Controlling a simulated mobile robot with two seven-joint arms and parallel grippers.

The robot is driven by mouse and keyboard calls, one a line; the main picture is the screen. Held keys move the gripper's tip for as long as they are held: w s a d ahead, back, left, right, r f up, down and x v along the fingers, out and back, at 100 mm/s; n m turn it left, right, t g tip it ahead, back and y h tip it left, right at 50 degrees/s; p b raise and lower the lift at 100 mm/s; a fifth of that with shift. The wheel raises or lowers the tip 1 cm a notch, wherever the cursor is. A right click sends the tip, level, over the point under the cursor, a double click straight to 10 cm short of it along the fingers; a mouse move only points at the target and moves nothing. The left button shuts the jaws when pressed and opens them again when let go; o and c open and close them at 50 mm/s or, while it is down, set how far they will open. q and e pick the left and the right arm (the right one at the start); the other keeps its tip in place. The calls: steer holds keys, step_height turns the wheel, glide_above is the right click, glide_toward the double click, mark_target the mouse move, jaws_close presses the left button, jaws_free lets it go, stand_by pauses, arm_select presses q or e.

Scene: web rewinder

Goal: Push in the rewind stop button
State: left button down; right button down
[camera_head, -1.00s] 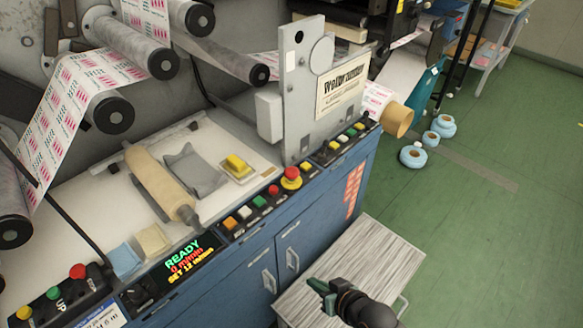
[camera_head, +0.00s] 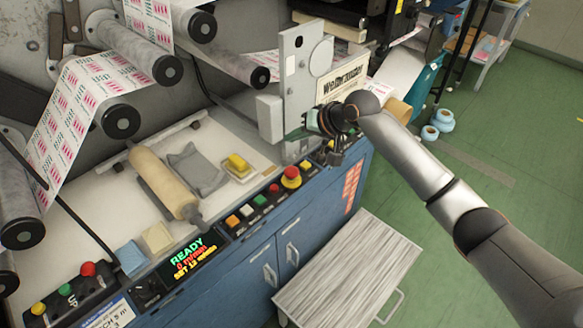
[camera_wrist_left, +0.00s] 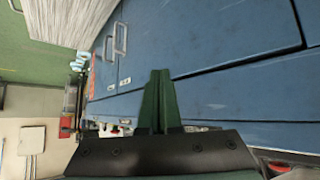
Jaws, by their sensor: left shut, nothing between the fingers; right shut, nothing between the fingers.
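A row of small push buttons on the sloping panel of the blue machine runs orange (camera_head: 233,221), white (camera_head: 247,211), green (camera_head: 260,200) and red (camera_head: 274,188). A large red mushroom button (camera_head: 291,174) on a yellow base stands at the right end of this row. The labels are too small to tell which is rewind stop. My right gripper (camera_head: 290,136) is shut and empty, above and beyond the mushroom button, in front of the upright grey plate. The right wrist hides part of the farther button group. My left gripper (camera_wrist_left: 160,74) is shut and empty, near the blue cabinet front.
A grey wood-topped cart (camera_head: 345,265) stands in front of the blue cabinet. A lit display (camera_head: 187,258) and another button box (camera_head: 65,300) lie at the left. The grey upright plate (camera_head: 297,85) rises behind the panel. Blue rolls (camera_head: 440,121) lie on the green floor.

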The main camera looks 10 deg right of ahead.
stand_by(0.4)
steer(key=b, duration=0.6)
glide_above(294, 173)
step_height(294, 173, down, 6)
steer(key=shift+f, duration=0.25)
steer(key=shift+f+b, duration=0.35)
steer(key=shift+f, duration=0.7)
stand_by(0.8)
steer(key=shift+f, duration=0.45)
